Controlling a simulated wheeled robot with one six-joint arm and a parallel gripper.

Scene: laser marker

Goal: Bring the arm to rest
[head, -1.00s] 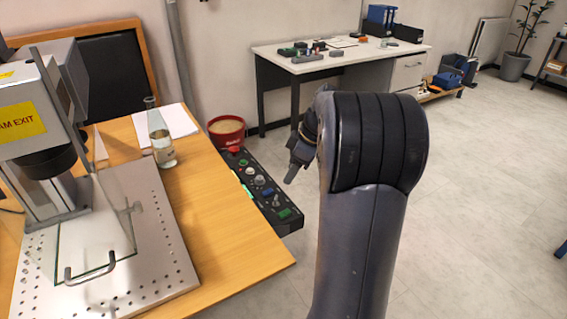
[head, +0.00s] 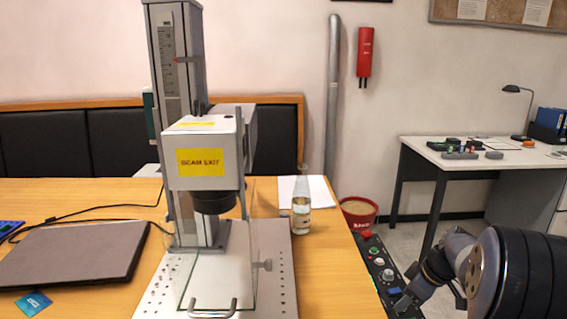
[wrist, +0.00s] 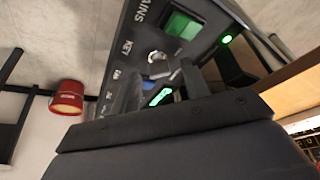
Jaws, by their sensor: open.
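My gripper (head: 408,298) shows small and dark at the lower right of the head view, at the end of my arm. It is beside the table's right edge, close to the black control panel (head: 374,262). In the wrist view the open fingers of my gripper (wrist: 163,92) are dark, with no object seen between them. The panel (wrist: 208,22) lies in front of them, with a green MAINS switch (wrist: 184,25), a key switch (wrist: 157,58) and lit green lamps. Part of the panel is hidden behind the gripper.
The laser marker (head: 200,155) stands on the wooden table (head: 330,285), with a clear guard around its plate. A glass bottle (head: 301,215), a laptop (head: 75,252) and a red bucket (head: 358,212) are nearby. A second desk (head: 420,150) stands behind at right.

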